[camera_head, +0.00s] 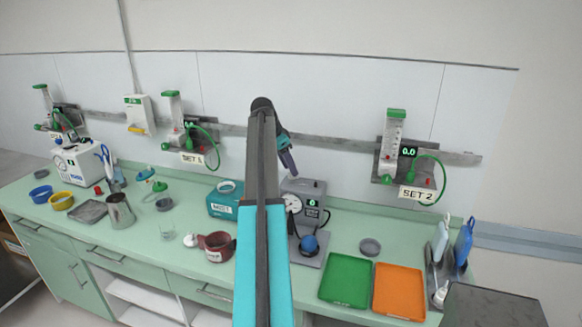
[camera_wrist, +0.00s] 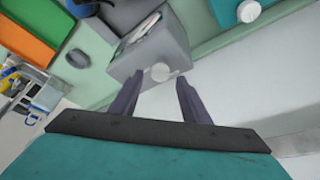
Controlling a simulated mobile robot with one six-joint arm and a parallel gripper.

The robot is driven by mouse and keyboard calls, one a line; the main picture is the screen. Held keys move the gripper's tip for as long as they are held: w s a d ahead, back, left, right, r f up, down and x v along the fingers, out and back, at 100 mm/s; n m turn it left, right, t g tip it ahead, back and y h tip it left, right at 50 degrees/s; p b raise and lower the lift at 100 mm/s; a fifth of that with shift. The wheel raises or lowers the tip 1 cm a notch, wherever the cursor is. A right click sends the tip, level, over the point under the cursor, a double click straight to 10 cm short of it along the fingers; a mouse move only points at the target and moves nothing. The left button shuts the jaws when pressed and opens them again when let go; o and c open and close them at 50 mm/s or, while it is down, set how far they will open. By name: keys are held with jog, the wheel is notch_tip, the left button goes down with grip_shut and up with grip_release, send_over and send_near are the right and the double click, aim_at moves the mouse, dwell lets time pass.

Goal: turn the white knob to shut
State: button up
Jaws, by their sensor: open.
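A grey device (camera_head: 304,188) with a round dial and a small display stands on the green counter, partly hidden behind my arm. In the wrist view the grey device (camera_wrist: 150,45) shows a round white knob (camera_wrist: 160,72) on its near face, with a small pale tab to its right. My gripper (camera_wrist: 159,78) is open and empty, and the knob appears between its fingertips in the picture. In the head view my gripper (camera_head: 291,170) points down just above the device; the knob is not visible there. I cannot tell the gap between fingertips and knob.
A teal box (camera_head: 224,203) with a white round top stands left of the device. A blue ball-like part (camera_head: 309,243) is in front of it. Green (camera_head: 346,281) and orange (camera_head: 399,291) trays lie to the right. A rail with SET 2 equipment (camera_head: 395,150) is on the wall.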

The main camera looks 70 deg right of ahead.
jog(key=shift+x, duration=1.1)
